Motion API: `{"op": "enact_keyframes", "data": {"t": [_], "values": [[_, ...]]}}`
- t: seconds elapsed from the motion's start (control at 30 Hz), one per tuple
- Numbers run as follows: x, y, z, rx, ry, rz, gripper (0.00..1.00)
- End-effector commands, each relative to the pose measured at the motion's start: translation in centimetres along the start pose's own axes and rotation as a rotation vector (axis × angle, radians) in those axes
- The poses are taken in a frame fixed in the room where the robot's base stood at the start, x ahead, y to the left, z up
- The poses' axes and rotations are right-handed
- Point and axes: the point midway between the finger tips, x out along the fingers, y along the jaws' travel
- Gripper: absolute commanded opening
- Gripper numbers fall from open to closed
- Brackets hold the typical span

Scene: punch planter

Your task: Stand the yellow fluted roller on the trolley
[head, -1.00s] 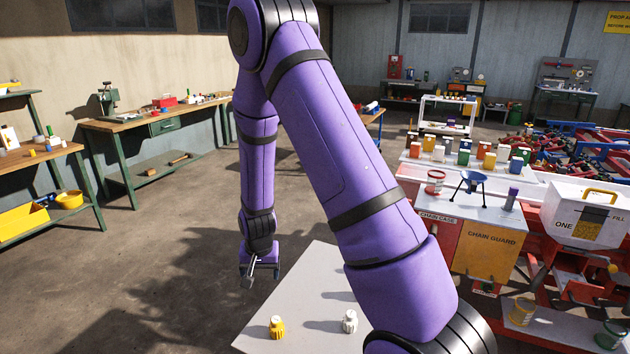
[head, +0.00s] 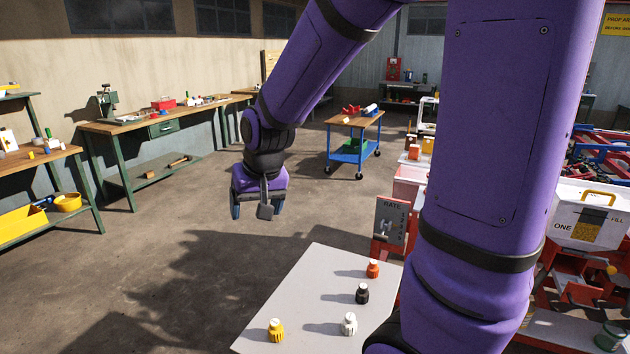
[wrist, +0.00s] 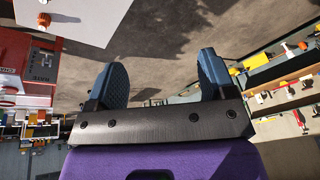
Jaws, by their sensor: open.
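The yellow fluted roller (head: 275,330) stands upright near the front left corner of a pale grey tabletop (head: 300,287). The trolley (head: 355,121) stands on the floor at the back, with a wooden top, blue sides and dark wheels. Red pieces and a pale roll lie on its top. My gripper (head: 258,209) hangs in the air over the floor, left of the trolley and well away from the roller. In the wrist view its two blue fingers (wrist: 162,72) are wide apart with nothing between them. I cannot make out the yellow roller in the wrist view.
A white (head: 349,323), a black (head: 362,293) and an orange-red piece (head: 372,269) share the grey tabletop. A red stand marked RATE (head: 390,222) rises behind it. Green-legged workbenches (head: 128,127) line the left wall. The floor between is open.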

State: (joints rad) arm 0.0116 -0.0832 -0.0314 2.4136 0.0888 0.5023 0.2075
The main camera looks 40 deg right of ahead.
Motion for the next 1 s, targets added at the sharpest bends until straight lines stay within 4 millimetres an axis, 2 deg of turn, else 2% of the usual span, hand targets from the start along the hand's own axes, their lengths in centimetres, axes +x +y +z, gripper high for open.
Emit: {"op": "enact_keyframes", "data": {"t": [0.03, 0.1, 0.5, 0.8, 1.0], "values": [[-1.4, 0.0, 0.5, -0.017, 0.013, -0.005, 0.77], [-3.0, 0.0, 1.2, -0.041, 0.023, -0.009, 0.77], [-10.9, 0.9, 6.4, -0.179, 0.084, -0.016, 0.77], [-15.4, 2.1, 11.0, -0.276, 0.131, -0.007, 0.77], [-16.9, 2.8, 13.2, -0.316, 0.149, 0.002, 0.77]]}}
